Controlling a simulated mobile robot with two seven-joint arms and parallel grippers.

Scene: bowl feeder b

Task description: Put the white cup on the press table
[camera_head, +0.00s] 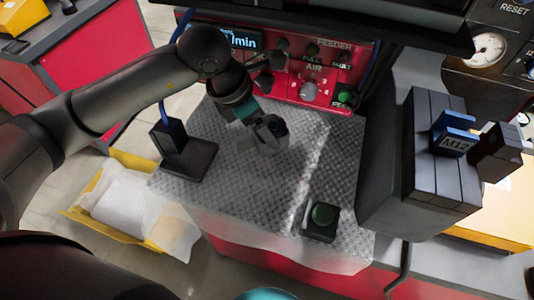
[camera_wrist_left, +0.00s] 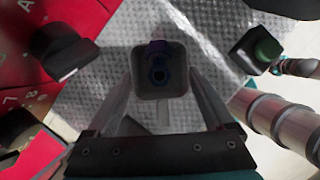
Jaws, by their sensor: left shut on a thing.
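My left gripper (camera_head: 268,130) comes in from the left over the diamond-plate table top (camera_head: 250,190). In the left wrist view its two fingers (camera_wrist_left: 162,98) are shut on a squarish, round-cornered cup (camera_wrist_left: 160,92). The cup looks grey in the shade and has a dark interior, with a bluish-purple shape seen in it. In the head view the fingers largely cover the cup, and I cannot tell whether its base touches the plate. My right gripper is not in view.
A black stand (camera_head: 172,145) with a blue cable is left of the gripper. A black box with a green button (camera_head: 322,215) is at the plate's front right. A red control panel (camera_head: 300,70) borders the back. The plate's middle front is clear.

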